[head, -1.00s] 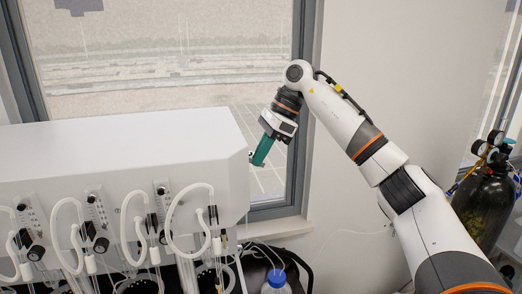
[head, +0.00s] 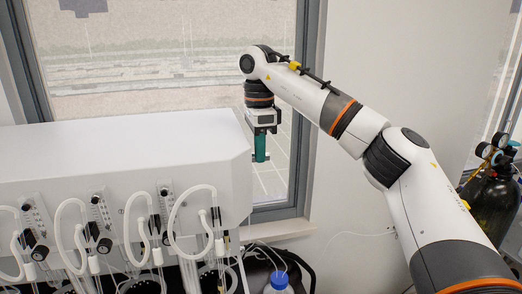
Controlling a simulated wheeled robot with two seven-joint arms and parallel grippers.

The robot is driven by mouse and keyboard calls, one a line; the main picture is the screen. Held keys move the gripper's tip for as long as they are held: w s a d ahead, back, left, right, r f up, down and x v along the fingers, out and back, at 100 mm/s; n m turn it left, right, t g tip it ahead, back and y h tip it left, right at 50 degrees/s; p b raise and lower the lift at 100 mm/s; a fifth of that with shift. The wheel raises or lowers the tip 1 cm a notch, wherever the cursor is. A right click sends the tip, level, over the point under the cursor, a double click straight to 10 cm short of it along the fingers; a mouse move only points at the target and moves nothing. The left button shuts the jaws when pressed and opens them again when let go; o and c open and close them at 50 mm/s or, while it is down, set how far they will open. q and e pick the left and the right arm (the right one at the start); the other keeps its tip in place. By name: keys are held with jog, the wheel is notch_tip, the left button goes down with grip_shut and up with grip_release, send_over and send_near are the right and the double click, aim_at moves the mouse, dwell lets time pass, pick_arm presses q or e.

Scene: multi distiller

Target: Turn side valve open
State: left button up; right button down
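The white multi distiller (head: 120,150) fills the left of the head view, with its right side face turned mostly away. I cannot pick out the side valve; that side of the housing hardly shows. My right gripper (head: 260,158) hangs with its teal fingers pointing down, just beyond the upper right end of the distiller housing, in front of the window. The fingers overlap each other from this angle, so their gap cannot be seen. Nothing shows held in them. My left gripper is out of view.
White looped tubes (head: 183,215) and black knobs (head: 104,245) line the distiller front. A blue-capped bottle (head: 278,281) stands below its right end. A dark gas cylinder (head: 492,205) with gauges stands at the far right. Free room lies between the distiller and the right wall.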

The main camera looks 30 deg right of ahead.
jog(key=shift+f, duration=0.1)
jog(key=c, duration=1.6)
grip_release()
jog(key=shift+c, duration=0.2)
